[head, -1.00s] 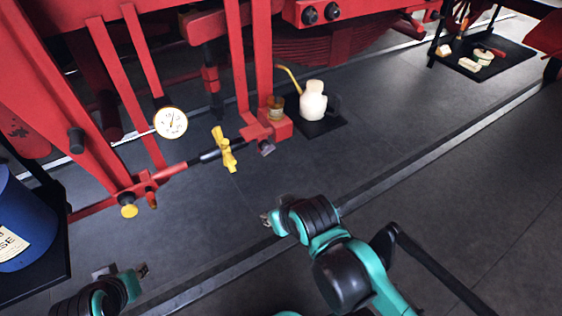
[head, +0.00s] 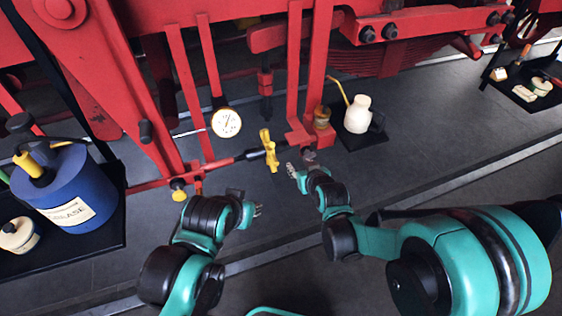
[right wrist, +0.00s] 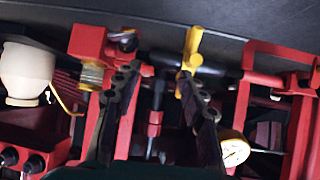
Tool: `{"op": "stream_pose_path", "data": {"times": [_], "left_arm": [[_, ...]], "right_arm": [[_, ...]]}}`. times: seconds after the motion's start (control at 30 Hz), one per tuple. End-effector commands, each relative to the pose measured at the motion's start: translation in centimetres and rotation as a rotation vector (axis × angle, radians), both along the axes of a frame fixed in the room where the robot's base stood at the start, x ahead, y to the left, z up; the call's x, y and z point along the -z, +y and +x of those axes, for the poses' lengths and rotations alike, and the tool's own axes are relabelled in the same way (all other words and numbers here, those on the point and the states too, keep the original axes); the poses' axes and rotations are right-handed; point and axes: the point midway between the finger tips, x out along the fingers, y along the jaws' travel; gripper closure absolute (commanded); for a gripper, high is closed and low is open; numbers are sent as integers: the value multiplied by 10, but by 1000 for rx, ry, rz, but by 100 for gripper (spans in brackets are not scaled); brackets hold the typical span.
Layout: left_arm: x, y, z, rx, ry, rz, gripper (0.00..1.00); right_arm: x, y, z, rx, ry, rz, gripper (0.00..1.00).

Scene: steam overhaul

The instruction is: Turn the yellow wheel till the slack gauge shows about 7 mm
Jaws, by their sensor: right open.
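The yellow wheel (head: 268,150) sits on a dark rod between red linkage parts in the head view. The slack gauge (head: 226,122) is a round white dial left of and above it; its reading is too small to tell. My right gripper (head: 290,168) is open and just right of the wheel, apart from it in the head view. In the right wrist view its two fingers (right wrist: 168,80) are spread, with the wheel (right wrist: 192,50) beyond the right fingertip and the gauge (right wrist: 233,148) lower right. My left gripper (head: 257,211) is lower, left of the wheel; its jaw opening is unclear.
A blue grease drum (head: 68,190) stands on a black tray at the left. A cream oil can (head: 358,115) with a yellow spout stands right of the wheel. The floor in front is mostly clear.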

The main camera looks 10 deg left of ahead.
Motion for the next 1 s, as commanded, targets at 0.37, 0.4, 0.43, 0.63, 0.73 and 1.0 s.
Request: {"op": "stream_pose_path", "data": {"times": [0.37,0.4,0.43,0.63,0.73,1.0], "left_arm": [[-16,0,0,0,0,0,72],[-16,0,0,0,0,0,72],[-15,0,0,0,0,0,72],[-11,0,0,0,0,0,72],[-10,0,0,0,0,0,72],[-9,0,0,0,0,0,72]], "right_arm": [[32,67,4,-96,-70,37,59],[34,68,6,-97,-72,37,59],[35,70,8,-97,-72,37,59],[47,81,25,-96,-70,37,59],[52,86,34,-95,-71,36,59],[60,94,46,-95,-71,36,59]]}}
